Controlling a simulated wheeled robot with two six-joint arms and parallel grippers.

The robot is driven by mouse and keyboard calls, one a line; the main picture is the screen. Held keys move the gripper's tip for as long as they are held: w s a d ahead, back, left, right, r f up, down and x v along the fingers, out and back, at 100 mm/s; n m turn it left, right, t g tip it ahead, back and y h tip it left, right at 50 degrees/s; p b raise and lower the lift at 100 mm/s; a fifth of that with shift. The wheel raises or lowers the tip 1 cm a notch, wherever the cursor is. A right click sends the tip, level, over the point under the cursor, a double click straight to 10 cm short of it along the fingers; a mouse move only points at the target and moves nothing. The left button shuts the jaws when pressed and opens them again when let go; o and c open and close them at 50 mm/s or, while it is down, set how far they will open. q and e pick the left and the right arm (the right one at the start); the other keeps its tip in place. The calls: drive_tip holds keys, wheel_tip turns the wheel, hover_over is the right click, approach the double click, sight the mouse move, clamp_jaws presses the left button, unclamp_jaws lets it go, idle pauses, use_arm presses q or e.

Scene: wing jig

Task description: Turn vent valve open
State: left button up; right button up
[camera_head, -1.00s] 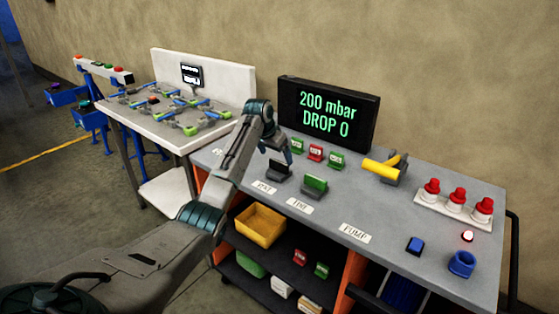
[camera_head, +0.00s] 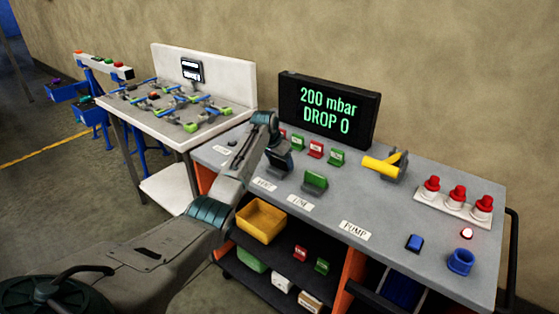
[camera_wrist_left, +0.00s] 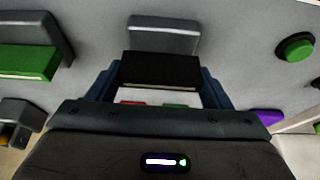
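The vent valve has a black lever (camera_wrist_left: 160,70) in front of a grey block (camera_wrist_left: 163,36) in the left wrist view. In the head view it stands behind the VENT label (camera_head: 265,184), mostly hidden by my left gripper (camera_head: 280,160). The left gripper's two blue fingers (camera_wrist_left: 159,84) are spread, one on each side of the black lever. They are very close to its ends; I cannot tell if they touch. My right gripper is out of view. The display (camera_head: 326,112) reads 200 mbar, DROP 0.
The green LINE valve (camera_head: 315,182) stands just right of the vent valve. Red and green tags (camera_head: 316,149) are behind. The cart's front middle is clear.

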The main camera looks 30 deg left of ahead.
use_arm(q)
drive_tip(key=shift+r+n+y+p, duration=0.25)
drive_tip(key=shift+n+y+p, duration=0.15)
drive_tip(key=shift+n+p, duration=0.7)
drive_tip(key=n+y+p, duration=0.1)
drive_tip(key=n+p, duration=0.2)
drive_tip(key=shift+g, duration=0.3)
drive_tip(key=shift+f+n+y+p, duration=0.1)
drive_tip(key=shift+n+y+p, duration=0.35)
drive_tip(key=shift+n, duration=0.55)
drive_tip(key=shift+n+g+y, duration=0.25)
drive_tip(key=shift+n+g, duration=0.05)
drive_tip(key=shift+n, duration=0.5)
drive_tip(key=n+y, duration=0.1)
drive_tip(key=n, duration=0.1)
drive_tip(key=shift+f+n+g+b, duration=0.15)
drive_tip(key=shift+n+g+b, duration=0.15)
drive_tip(key=shift+n, duration=0.1)
drive_tip(key=n+g+b, duration=0.1)
drive_tip(key=n, duration=0.1)
drive_tip(key=shift+f+n+b, duration=0.1)
drive_tip(key=shift+n+b, duration=0.2)
drive_tip(key=shift+b, duration=0.05)
drive_tip(key=shift+n+g+y+b, duration=0.4)
drive_tip(key=shift+n+g+b, duration=0.3)
drive_tip(key=shift+n+b, duration=1.15)
drive_tip(key=shift+r, duration=0.2)
